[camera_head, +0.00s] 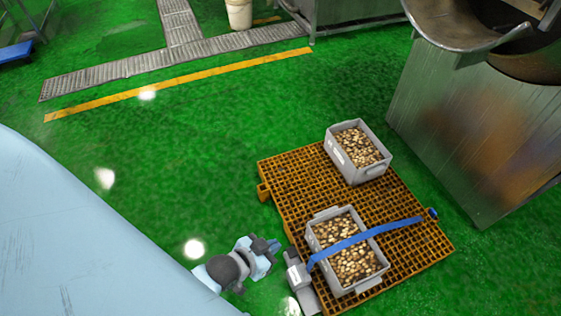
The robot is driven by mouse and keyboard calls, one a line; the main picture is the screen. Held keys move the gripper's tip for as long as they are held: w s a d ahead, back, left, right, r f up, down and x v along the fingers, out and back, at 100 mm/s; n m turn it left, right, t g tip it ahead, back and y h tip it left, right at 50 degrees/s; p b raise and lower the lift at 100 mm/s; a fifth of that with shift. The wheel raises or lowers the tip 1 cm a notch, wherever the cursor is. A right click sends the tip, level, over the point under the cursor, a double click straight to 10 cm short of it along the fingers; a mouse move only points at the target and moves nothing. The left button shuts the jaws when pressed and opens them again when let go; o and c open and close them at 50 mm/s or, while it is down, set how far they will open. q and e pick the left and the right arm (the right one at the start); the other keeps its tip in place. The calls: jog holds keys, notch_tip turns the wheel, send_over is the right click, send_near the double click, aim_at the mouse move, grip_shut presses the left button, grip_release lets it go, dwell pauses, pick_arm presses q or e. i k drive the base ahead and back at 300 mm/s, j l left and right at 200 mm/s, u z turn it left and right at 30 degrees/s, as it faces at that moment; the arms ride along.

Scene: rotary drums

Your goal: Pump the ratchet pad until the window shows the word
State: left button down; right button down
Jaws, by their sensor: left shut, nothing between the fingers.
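A grey ratchet (298,275) sits at the near left edge of the orange pallet (292,179), at the left end of a blue strap (364,237). The strap runs over the near grey crate (321,214) to the pallet's right side. The ratchet's pad and its window are too small to tell apart, and no word can be read. My left gripper (270,246) is shut and empty, just left of the ratchet and the pallet's edge, with a small gap visible in the picture. My right gripper is not in view.
A second grey crate (370,175) full of small brownish pieces stands on the pallet's far part, without a strap. A large metal machine (470,120) stands at the right. Green floor (220,130) lies open behind, up to a yellow line and drain grating.

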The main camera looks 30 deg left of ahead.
aim_at(292, 251)
jog(key=k+j, duration=0.1)
jog(key=j, duration=0.55)
jog(key=k+j, duration=0.1)
jog(key=j, duration=1.25)
jog(key=k, duration=0.05)
